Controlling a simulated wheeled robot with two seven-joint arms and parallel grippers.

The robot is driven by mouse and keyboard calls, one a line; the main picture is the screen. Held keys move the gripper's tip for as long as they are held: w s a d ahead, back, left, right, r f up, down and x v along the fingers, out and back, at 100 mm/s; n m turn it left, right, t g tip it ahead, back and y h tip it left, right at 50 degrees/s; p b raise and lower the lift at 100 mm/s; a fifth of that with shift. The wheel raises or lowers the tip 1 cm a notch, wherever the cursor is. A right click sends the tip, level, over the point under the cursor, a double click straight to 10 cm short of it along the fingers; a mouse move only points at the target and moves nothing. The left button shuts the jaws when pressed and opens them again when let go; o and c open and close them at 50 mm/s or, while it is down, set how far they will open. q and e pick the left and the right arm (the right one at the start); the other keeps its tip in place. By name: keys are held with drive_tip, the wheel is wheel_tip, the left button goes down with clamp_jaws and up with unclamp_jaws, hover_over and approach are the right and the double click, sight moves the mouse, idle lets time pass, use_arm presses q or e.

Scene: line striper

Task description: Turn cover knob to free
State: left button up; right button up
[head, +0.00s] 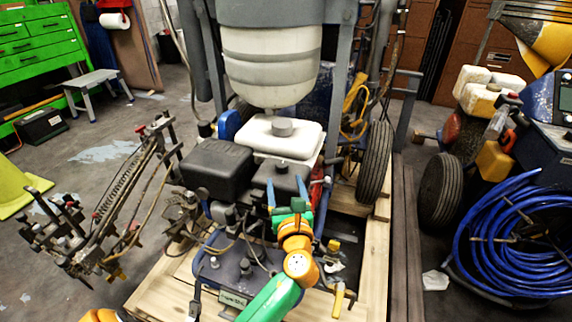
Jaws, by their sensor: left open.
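The line striper's engine stands in the middle of the head view. Its black square cover (287,180) has a small dark knob (283,165) on top. My left gripper (286,186) is in front of the cover, with its two blue fingers spread apart and pointing up the picture toward the knob. The fingertips appear one to each side of the cover's front part, below the knob in the picture. I see nothing between them that is gripped, and I cannot tell whether they touch the cover. My right gripper is not in view.
A black engine box (216,168) is left of the cover, and a white tank (280,137) is behind it. A large tire (375,162) stands at right. The striper rests on a wooden pallet (375,270). A blue hose coil (510,235) lies far right.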

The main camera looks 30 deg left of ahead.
sight(283, 169)
use_arm(q)
drive_tip(key=b+x, duration=0.1)
drive_tip(key=x, duration=0.5)
drive_tip(key=shift+w+a, duration=0.15)
drive_tip(key=shift+w, duration=0.15)
drive_tip(key=shift+r, duration=0.1)
clamp_jaws()
